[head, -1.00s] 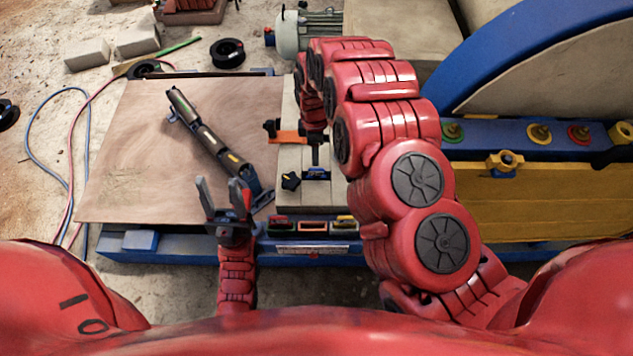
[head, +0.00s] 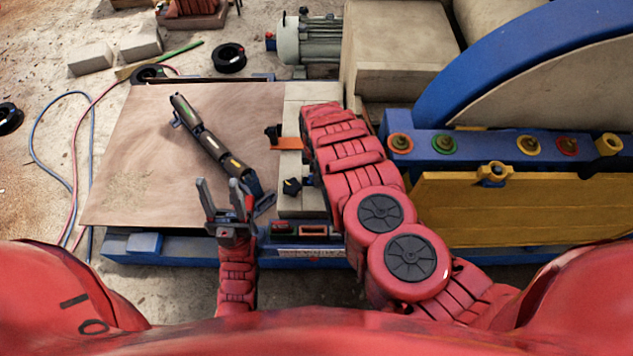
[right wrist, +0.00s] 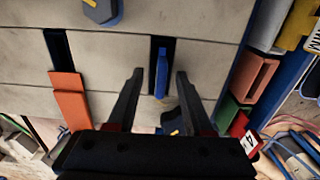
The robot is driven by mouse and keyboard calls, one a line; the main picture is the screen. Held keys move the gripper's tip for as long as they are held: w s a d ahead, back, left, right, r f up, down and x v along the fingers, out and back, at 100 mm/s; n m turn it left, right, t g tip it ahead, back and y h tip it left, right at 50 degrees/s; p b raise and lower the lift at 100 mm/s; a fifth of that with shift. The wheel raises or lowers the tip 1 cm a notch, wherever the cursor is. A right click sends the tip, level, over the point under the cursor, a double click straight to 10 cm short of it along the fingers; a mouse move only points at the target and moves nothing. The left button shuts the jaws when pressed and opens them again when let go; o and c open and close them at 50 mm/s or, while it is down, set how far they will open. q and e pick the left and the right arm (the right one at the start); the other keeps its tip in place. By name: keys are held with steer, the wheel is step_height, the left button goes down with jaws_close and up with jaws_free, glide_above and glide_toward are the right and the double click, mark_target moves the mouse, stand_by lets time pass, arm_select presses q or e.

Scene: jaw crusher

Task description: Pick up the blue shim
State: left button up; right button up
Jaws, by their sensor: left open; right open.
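The blue shim (right wrist: 161,72) shows in the right wrist view as a narrow blue upright piece at a dark slot in a pale block surface. My right gripper (right wrist: 159,76) is open, with one finger on each side of the shim in the picture. Gaps show between the fingers and the shim; I cannot tell how deep the fingers reach. In the head view my right arm hides this gripper and most of the shim's spot. My left gripper (head: 219,183) is open and empty above the front edge of the brown board.
An orange piece (right wrist: 70,100) sits left of the right gripper, by another dark slot. Coloured blocks (right wrist: 255,78) stand to the right. A black knob (head: 291,187) is close by. A dark bar-shaped tool (head: 212,145) lies on the board (head: 130,150).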

steer(key=shift+f, duration=0.3)
jaws_close()
stand_by(1.3)
